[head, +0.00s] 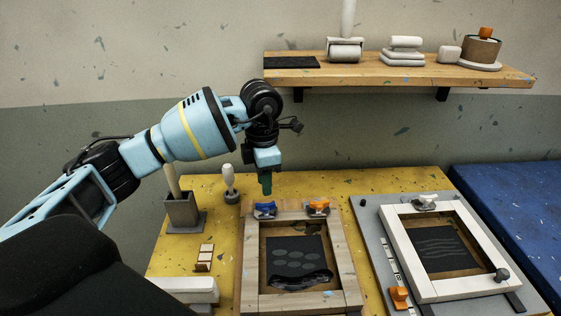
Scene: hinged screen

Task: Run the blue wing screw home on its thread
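The blue wing screw (265,209) sits on the back bar of the wooden-framed screen (248,262), at its left end. An orange wing screw (318,207) sits to its right on the same bar. My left gripper (265,186) points down just above the blue wing screw, its dark green fingers close over it. The fingers overlap in this view, so I cannot tell whether they are apart or touch the screw. The screw's thread is hidden. My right gripper is not in view.
A second, white-framed screen (405,262) lies on a grey board at the right. A grey holder (184,212) and a white-handled tool (229,182) stand at the left of the yellow table (305,183). A wooden shelf (400,73) hangs behind. A blue surface (520,200) adjoins at the right.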

